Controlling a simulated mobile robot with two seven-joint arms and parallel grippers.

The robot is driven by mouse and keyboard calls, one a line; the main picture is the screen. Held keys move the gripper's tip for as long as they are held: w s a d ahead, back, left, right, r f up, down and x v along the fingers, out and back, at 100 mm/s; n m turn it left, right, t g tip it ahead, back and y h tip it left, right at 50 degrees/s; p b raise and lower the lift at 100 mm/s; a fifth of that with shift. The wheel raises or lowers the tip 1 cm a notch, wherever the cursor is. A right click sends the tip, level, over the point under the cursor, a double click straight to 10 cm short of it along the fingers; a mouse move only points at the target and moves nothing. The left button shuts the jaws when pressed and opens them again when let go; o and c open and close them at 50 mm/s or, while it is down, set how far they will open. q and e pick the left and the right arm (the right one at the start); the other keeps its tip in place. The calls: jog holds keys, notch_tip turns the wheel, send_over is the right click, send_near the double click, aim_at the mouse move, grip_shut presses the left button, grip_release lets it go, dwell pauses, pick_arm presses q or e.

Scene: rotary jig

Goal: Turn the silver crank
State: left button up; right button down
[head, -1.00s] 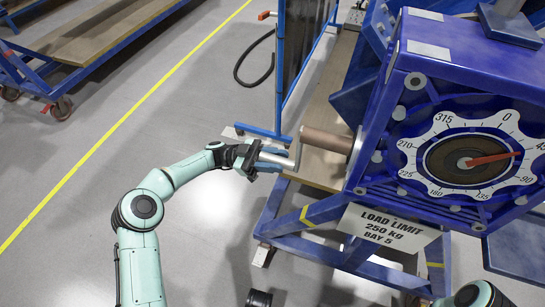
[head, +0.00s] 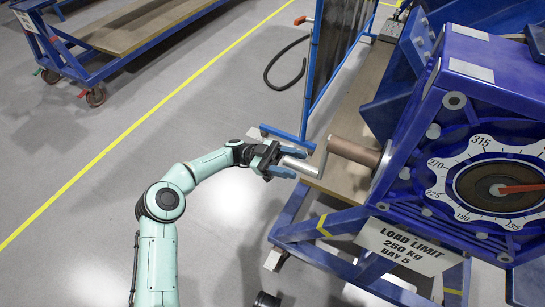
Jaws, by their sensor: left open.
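The silver crank (head: 322,160) sits on the end of a brown shaft (head: 355,151) on the left side of the blue jig housing (head: 480,60). Its silver handle (head: 301,166) points left toward my left gripper. My left gripper (head: 279,164) is open, with its blue-grey fingers around or beside the free end of the handle; whether they touch it I cannot tell. My right gripper is not in view.
A blue frame stand with a load limit sign (head: 405,246) stands under the jig. A blue upright rack (head: 340,50) and a black hose (head: 286,64) are behind the crank. A blue cart (head: 130,35) stands at the upper left.

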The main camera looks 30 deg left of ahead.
pick_arm(q)
jog(key=b+v, duration=0.2)
jog(key=v, duration=0.9)
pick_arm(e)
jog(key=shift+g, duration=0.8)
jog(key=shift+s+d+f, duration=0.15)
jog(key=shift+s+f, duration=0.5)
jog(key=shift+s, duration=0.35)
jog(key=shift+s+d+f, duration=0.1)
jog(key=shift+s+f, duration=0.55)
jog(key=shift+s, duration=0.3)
pick_arm(q)
jog(key=shift+d, duration=0.1)
